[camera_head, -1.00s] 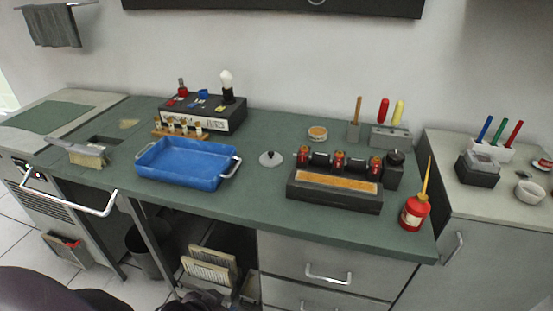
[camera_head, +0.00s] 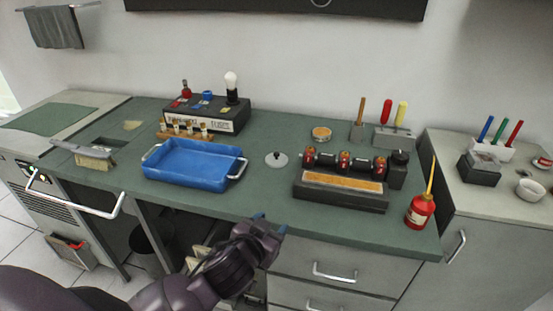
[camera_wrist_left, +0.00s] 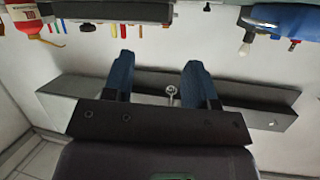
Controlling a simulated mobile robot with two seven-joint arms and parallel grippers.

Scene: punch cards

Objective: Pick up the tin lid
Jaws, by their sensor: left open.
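The tin lid (camera_head: 276,159) is a small grey disc with a knob on top. It lies on the green worktop in the head view, between the blue tray and the black block with the tan strip. My left gripper (camera_head: 268,222) is in front of the worktop's front edge, nearer to me than the lid and apart from it. In the left wrist view its two blue fingers (camera_wrist_left: 158,78) are spread with nothing between them. I cannot make out the lid for certain in the wrist view. My right gripper is in neither view.
The blue tray (camera_head: 190,165) stands left of the lid. The black block (camera_head: 340,190) with several red-ended rollers is to the right. A round tin (camera_head: 321,134) stands behind, and a red oil can (camera_head: 420,211) is at the right edge. The worktop in front of the lid is clear.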

